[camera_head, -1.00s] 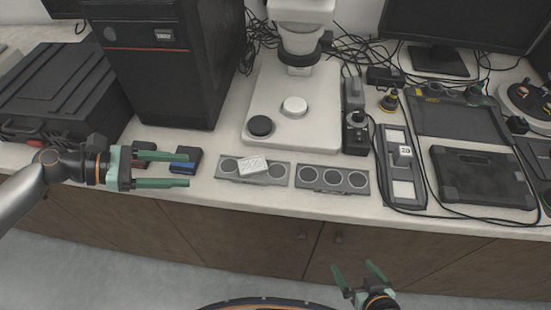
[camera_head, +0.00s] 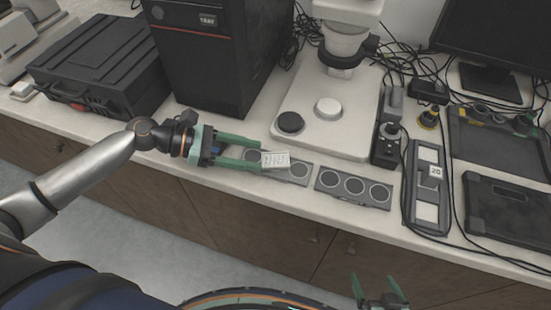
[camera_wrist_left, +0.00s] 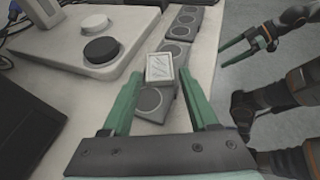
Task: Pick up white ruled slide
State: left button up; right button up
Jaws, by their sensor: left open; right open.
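The white ruled slide (camera_head: 275,160) is a small pale block with markings on its face. It rests on the left grey holder (camera_head: 298,173), a flat plate with round recesses. My left gripper (camera_head: 261,157) is open, and its green fingertips reach the slide's left end in the head view. In the left wrist view the slide (camera_wrist_left: 160,67) lies ahead, in line with the gap between the two open fingers (camera_wrist_left: 160,85). Whether the fingers touch it cannot be told. My right gripper (camera_head: 381,285) is open and empty, low in front of the bench.
A second grey holder (camera_head: 353,187) lies to the right. Behind stands a white microscope base (camera_head: 345,135) with black and white knobs. A black computer tower (camera_head: 215,60) stands behind the left arm. A slide box with labels (camera_head: 428,185) and cables lie further right.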

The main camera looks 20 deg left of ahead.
aim_at(279, 159)
pick_arm(q)
jog(key=x, duration=0.5)
jog(key=shift+w, duration=0.1)
jog(key=shift+c, duration=0.2)
grip_shut()
